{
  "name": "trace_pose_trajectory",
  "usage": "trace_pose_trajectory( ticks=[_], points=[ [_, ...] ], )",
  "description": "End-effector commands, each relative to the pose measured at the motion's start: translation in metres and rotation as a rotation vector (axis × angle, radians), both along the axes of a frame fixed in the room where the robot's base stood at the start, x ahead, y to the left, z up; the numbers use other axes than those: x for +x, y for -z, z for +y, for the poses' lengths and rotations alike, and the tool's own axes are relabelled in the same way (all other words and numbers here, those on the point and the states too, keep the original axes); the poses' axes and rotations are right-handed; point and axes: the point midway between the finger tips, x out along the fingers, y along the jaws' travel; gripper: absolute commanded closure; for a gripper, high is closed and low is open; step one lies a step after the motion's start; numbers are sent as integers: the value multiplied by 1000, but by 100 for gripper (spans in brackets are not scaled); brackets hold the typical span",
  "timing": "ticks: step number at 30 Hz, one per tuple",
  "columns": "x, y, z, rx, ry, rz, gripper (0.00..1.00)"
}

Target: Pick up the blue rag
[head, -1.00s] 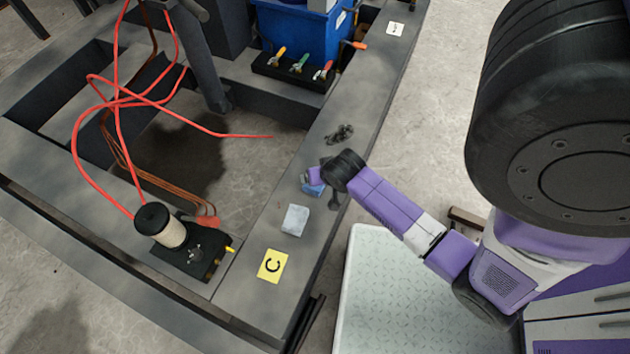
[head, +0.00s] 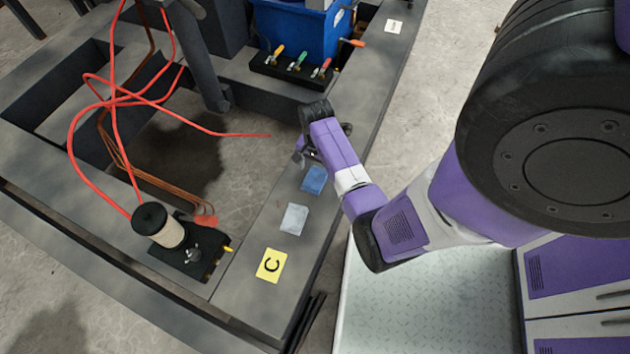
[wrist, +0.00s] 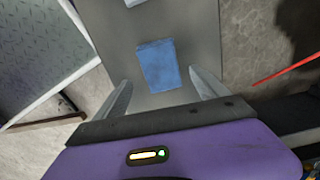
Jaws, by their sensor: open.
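The blue rag (head: 315,180) lies flat on the grey beam in the head view, between a pale grey-white rag and my gripper. In the wrist view the blue rag (wrist: 158,65) is a small rectangle on the beam, just ahead of my gripper and roughly between the lines of its two fingers. My gripper (wrist: 163,92) is open and empty, its fingers spread wider than the rag. In the head view my gripper (head: 301,157) is above the beam on the far side of the rag, its fingers partly hidden by the wrist.
A black box with valves (head: 186,247) and a red cable (head: 180,118) are to the left. A blue bin (head: 300,38) stands at the back.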

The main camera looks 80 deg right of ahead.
Motion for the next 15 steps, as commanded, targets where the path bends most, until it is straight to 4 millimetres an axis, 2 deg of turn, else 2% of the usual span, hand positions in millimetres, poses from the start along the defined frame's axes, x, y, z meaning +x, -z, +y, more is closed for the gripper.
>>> trace_pose_trajectory(
  ticks=[1, 7, 15],
  points=[
    [1, 10, 2, 2, -2, 2, 17],
    [3, 39, 5, 0, -1, 0, 17],
    [3, 43, 5, -2, -2, 1, 17]
  ],
)
